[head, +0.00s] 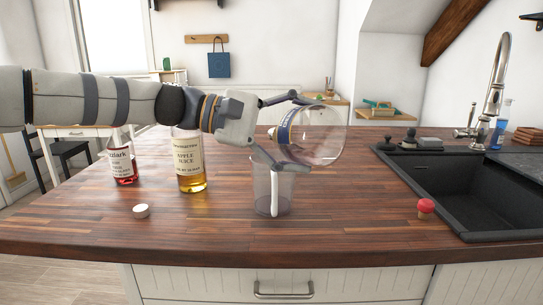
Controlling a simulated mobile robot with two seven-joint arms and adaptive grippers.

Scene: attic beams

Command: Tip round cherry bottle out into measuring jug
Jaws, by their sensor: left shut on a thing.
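My left gripper (280,132) is shut on a round clear glass bottle (323,137) with a blue-edged label, and holds it above the counter. The bottle is tipped, with its wide body to the right. Its neck and mouth are hidden or too unclear to make out. The glass has a faint pinkish tint; I cannot tell how much liquid is inside. The clear measuring jug (260,192) stands upright on the wooden counter, below and a little left of the bottle. A white upright strip shows on the jug. I see no clear stream of liquid. My right gripper is out of view.
An apple juice bottle (190,165) and a red-liquid bottle (122,165) stand left of the jug, below my arm. A white cap (141,210) lies in front of them. A red stopper (426,207) sits near the black sink (465,225). Bare counter lies between jug and stopper.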

